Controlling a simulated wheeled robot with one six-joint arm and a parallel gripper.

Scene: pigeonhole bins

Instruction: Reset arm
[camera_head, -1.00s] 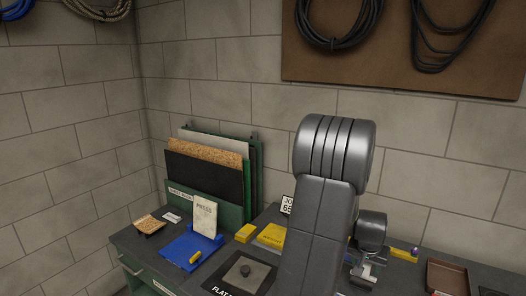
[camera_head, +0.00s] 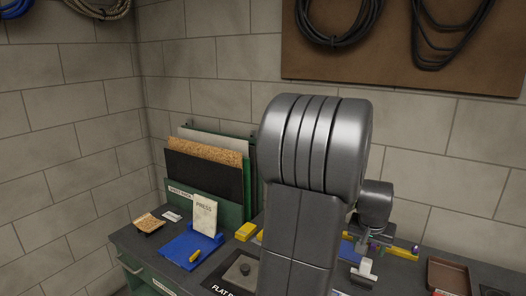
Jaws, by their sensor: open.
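My arm rises large and grey in the middle of the head view and covers part of the bench. My gripper (camera_head: 363,268) shows small and partly hidden at the arm's right, low over the bench. It looks open, with nothing clearly visible between its fingers.
The dark bench (camera_head: 145,240) holds a blue tray (camera_head: 180,250), a white PRESS block (camera_head: 204,214), a yellow block (camera_head: 246,231), a flat dark plate (camera_head: 236,277) and a brown tray (camera_head: 447,275). A green rack (camera_head: 228,212) of sheets stands at the back. Cables hang on a brown board (camera_head: 390,65).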

